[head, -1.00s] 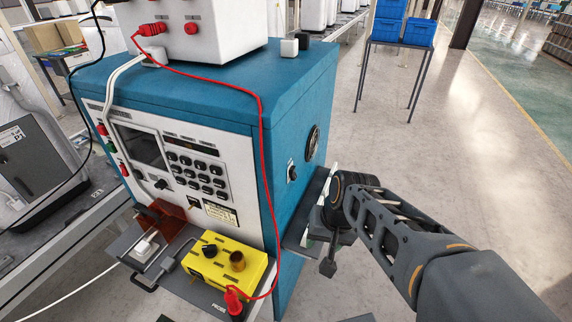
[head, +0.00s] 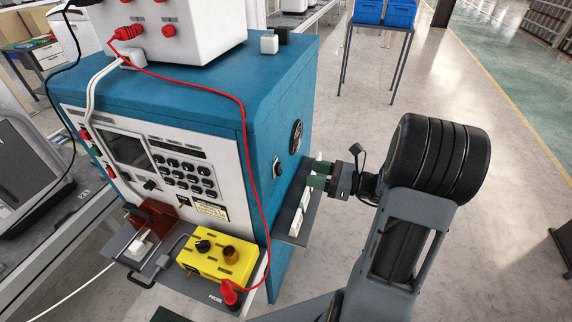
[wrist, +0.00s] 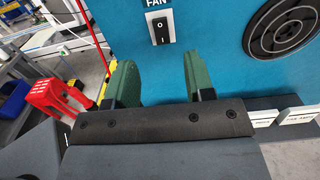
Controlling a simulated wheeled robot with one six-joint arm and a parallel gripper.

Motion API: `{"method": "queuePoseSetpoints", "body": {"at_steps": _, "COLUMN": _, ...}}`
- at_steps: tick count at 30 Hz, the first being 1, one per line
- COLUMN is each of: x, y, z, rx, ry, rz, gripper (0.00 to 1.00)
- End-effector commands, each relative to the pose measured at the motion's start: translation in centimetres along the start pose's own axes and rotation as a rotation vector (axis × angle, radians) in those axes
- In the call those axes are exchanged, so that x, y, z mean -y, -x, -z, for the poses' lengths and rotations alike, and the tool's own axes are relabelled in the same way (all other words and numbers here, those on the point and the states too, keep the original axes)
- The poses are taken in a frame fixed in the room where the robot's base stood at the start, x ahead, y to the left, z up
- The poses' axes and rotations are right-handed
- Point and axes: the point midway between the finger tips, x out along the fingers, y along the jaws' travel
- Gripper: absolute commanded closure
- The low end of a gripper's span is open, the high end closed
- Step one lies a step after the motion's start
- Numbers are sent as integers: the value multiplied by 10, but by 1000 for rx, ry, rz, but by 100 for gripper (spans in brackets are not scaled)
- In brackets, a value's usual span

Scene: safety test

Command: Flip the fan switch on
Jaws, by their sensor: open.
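The fan switch (head: 277,168) is a small black rocker on the blue right side of the machine (head: 290,90). In the wrist view the fan switch (wrist: 160,29) sits under a FAN label, with O above I. I cannot tell which half is pressed in. My gripper (head: 318,175) is at the machine's right side, above the side shelf, to the right of the switch and apart from it. In the wrist view my gripper (wrist: 158,78) has its two green fingers spread and empty, with the switch showing beyond the gap between them.
A round black fan grille (head: 296,136) is right of the switch. A side shelf (head: 298,235) with white labelled pieces juts out below. The floor to the right is mostly open.

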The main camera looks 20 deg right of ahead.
Motion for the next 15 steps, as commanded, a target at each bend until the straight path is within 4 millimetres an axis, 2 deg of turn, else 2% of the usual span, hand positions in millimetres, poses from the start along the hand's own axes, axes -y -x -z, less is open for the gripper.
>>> {"method": "queuePoseSetpoints", "body": {"at_steps": 1, "x": -1, "y": -12, "z": -2, "rx": -1, "ry": -2, "rz": -6, "gripper": 51}}
{"method": "queuePoseSetpoints", "body": {"at_steps": 6, "x": -2, "y": -44, "z": -1, "rx": -2, "ry": -1, "rz": -6, "gripper": 51}}
{"method": "queuePoseSetpoints", "body": {"at_steps": 15, "x": -1, "y": -82, "z": 0, "rx": -3, "ry": 0, "rz": -3, "gripper": 51}}
